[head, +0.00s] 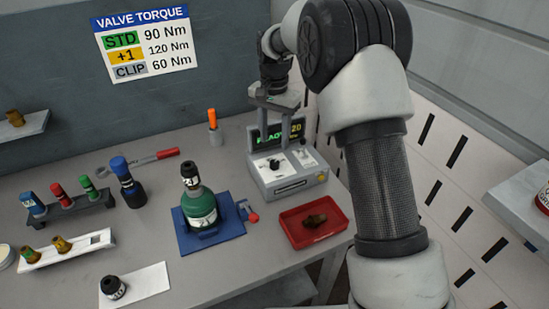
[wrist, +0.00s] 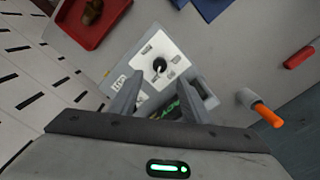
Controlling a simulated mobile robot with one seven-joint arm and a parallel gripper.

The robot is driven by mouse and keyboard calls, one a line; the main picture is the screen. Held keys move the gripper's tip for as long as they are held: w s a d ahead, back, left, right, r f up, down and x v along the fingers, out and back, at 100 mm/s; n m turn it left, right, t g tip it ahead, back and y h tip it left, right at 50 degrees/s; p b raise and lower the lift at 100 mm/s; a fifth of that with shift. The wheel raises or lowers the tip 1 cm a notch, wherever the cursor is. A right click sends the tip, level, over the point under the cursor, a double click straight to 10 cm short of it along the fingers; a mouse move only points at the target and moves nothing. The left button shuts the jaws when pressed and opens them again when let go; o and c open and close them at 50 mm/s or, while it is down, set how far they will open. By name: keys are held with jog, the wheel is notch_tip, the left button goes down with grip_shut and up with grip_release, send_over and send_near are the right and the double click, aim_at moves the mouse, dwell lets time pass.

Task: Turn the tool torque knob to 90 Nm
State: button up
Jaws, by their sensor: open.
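The grey tool box (head: 265,184) stands at the back right of the table, with a light panel on its front. A small dark torque knob (head: 275,164) is on that panel. It also shows in the wrist view as a black round knob (wrist: 160,65) with small markings around it. I cannot read where it points. My gripper (head: 274,103) is above and behind the panel, in front of the box's lit display (head: 297,129), which it partly hides. The display's end reads "20". In the wrist view my gripper (wrist: 161,76) is open and empty, fingers either side of the knob's line and apart from it.
A wall sign (head: 145,42) lists STD 90 Nm, +1 120 Nm and CLIP 60 Nm. A red tray (head: 290,238) with a brown part is in front of the box. An orange-handled tool (head: 213,122) stands behind left. A green bottle on a blue base (head: 232,222) stands left.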

aim_at(274, 162)
notch_tip(274, 162, down, 9)
jog(key=shift+r, duration=0.2)
jog(key=c, duration=1)
